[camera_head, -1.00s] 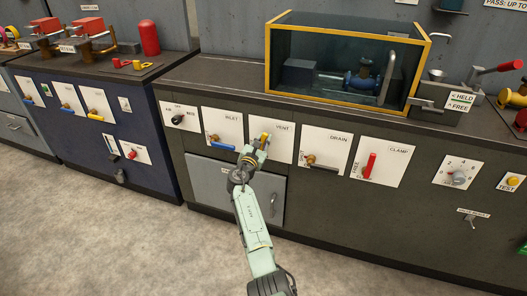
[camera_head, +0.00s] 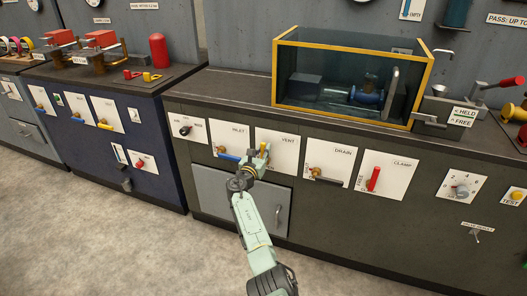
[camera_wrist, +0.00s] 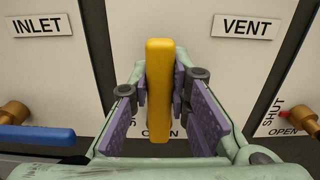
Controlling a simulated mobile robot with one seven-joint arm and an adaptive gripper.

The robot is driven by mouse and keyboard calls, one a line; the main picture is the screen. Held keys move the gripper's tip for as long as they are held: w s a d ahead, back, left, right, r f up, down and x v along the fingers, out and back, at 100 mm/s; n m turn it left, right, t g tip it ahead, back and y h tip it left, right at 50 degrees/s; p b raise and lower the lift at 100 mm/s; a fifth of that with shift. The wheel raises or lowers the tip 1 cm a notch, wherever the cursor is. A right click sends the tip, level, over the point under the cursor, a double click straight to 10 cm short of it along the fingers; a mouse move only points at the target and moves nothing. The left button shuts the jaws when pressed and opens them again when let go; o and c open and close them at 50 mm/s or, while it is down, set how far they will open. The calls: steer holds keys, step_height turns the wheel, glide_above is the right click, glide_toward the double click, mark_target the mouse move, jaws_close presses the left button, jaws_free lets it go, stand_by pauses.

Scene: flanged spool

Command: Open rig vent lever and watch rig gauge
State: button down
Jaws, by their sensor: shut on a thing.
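The vent panel (camera_head: 285,155) is a white plate labelled VENT on the dark bench front. Its yellow vent lever (camera_wrist: 160,90) stands upright in the wrist view, between my jaws. My gripper (camera_wrist: 160,100) is shut on this lever, with a purple pad on each side. In the head view my gripper (camera_head: 258,158) hides most of the lever's pivot. SHUT cannot be read on the vent panel; OPEN is partly visible below the lever. A round white dial (camera_head: 390,2) is cut off by the top edge; its reading and label are not visible.
The inlet panel (camera_head: 228,138) with a blue lever is just left. The drain panel (camera_head: 330,162) with a black lever and the clamp panel (camera_head: 388,175) with a red lever are to the right. A yellow-framed glass box (camera_head: 350,75) stands on the bench above.

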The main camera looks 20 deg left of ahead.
steer(key=c, duration=1.5)
jaws_free()
steer(key=s, duration=1.2)
steer(key=shift+a, duration=0.25)
